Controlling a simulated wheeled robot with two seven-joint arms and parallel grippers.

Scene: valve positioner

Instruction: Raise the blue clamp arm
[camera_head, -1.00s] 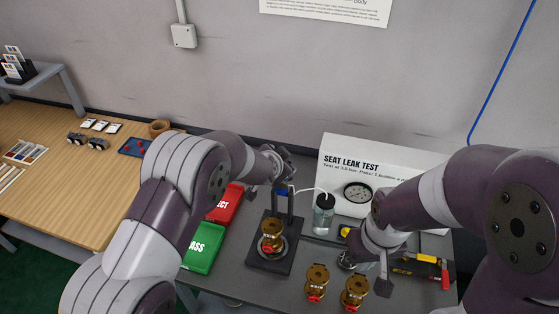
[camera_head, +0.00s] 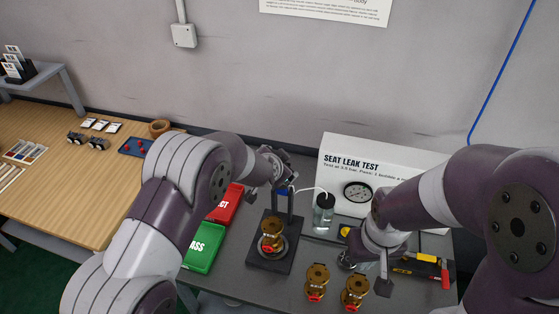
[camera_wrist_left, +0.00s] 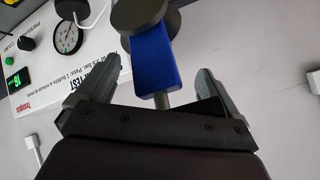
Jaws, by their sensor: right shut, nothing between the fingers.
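The blue clamp arm (camera_head: 283,191) sits at the top of the dark clamp stand (camera_head: 291,205), partly hidden by my left gripper (camera_head: 284,176). In the left wrist view the blue clamp arm (camera_wrist_left: 155,66) lies between the two spread fingers of my left gripper (camera_wrist_left: 158,88), with a visible gap on each side. A dark round part covers its upper end in that view. A brass valve (camera_head: 272,236) stands on the stand's base below. My right gripper (camera_head: 350,263) is low over the bench at the right, shut and mostly hidden by its wrist.
Two brass valves (camera_head: 317,283) stand at the front of the bench. A bubble jar (camera_head: 324,212) and the seat leak test panel (camera_head: 335,147) are right of the stand. Red (camera_head: 226,205) and green (camera_head: 204,247) trays are at the left. A red-handled tool (camera_head: 444,272) lies at the right.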

